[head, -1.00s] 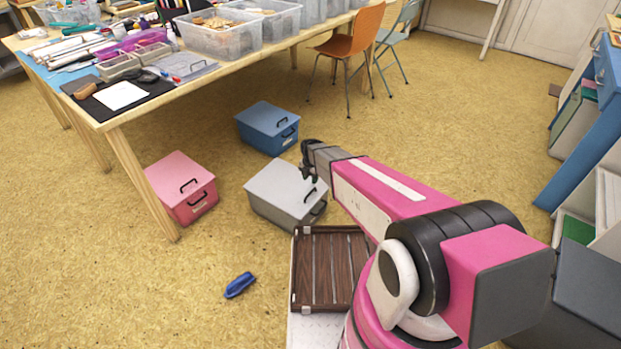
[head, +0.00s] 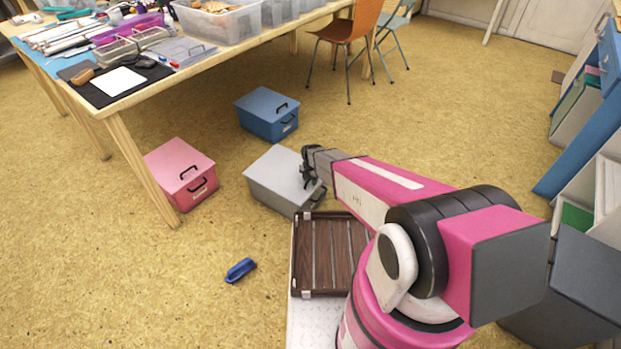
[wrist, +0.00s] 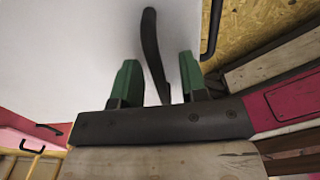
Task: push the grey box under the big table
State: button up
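The grey box (head: 272,175) stands on the floor in the head view, just in front of my base. It is to the right of the big table (head: 143,170) and outside its legs. My gripper (head: 310,176) is at the right part of the box's lid, by the lid handle. In the wrist view, the pale lid (wrist: 70,50) fills much of the picture. My gripper's green fingertips (wrist: 157,78) are apart, with the black handle (wrist: 151,45) between them and gaps visible on both sides. Whether the fingers touch the lid cannot be told.
A pink box (head: 180,165) stands by the table's near leg, left of the grey box. A blue box (head: 266,108) stands behind it. A blue shoe-like object (head: 240,270) lies on the floor. An orange chair (head: 350,32) is farther back. Floor between the boxes is clear.

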grip_shut()
dwell(1.4)
